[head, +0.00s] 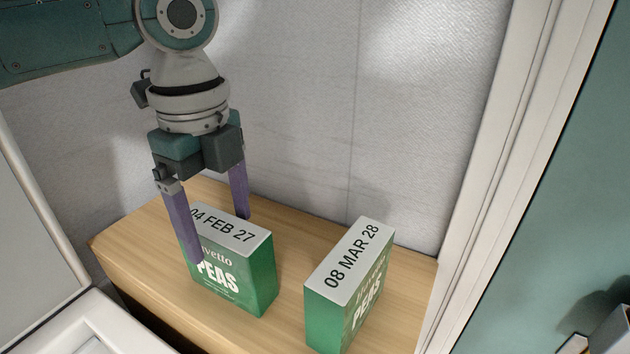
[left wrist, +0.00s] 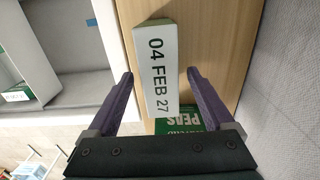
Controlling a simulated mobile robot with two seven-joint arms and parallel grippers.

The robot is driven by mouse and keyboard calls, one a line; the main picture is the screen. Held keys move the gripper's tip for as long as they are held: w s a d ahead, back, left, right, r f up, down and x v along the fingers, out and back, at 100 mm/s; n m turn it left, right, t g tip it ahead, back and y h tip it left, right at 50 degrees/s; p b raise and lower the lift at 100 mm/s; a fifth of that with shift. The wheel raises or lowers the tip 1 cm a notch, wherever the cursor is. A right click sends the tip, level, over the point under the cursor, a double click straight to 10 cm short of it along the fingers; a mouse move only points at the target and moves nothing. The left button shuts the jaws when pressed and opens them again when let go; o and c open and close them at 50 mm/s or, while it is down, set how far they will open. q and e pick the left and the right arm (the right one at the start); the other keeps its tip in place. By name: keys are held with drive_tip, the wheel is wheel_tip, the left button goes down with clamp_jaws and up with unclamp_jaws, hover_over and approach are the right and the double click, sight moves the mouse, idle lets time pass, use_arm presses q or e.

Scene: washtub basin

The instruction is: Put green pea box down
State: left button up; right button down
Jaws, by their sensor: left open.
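A green pea box (head: 238,277) with a white top marked "04 FEB 27" stands upright on a wooden shelf (head: 130,244). My left gripper (head: 220,238) is open, pointing down, with one purple finger in front of the box and the other behind it. In the left wrist view the box top (left wrist: 157,68) lies between the spread fingers (left wrist: 160,78), with a gap on each side. A second green pea box (head: 347,288), marked "08 MAR 28", stands upright to the right, apart from the first. My right gripper is not in view.
A pale textured wall (head: 310,110) rises behind the shelf. A white frame post (head: 500,150) bounds the shelf on the right. A white edge (head: 95,320) lies at the lower left. Bare wood separates the two boxes.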

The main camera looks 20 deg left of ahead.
use_arm(q)
wheel_tip(320, 180, up, 8)
drive_tip(key=shift+f, duration=0.1)
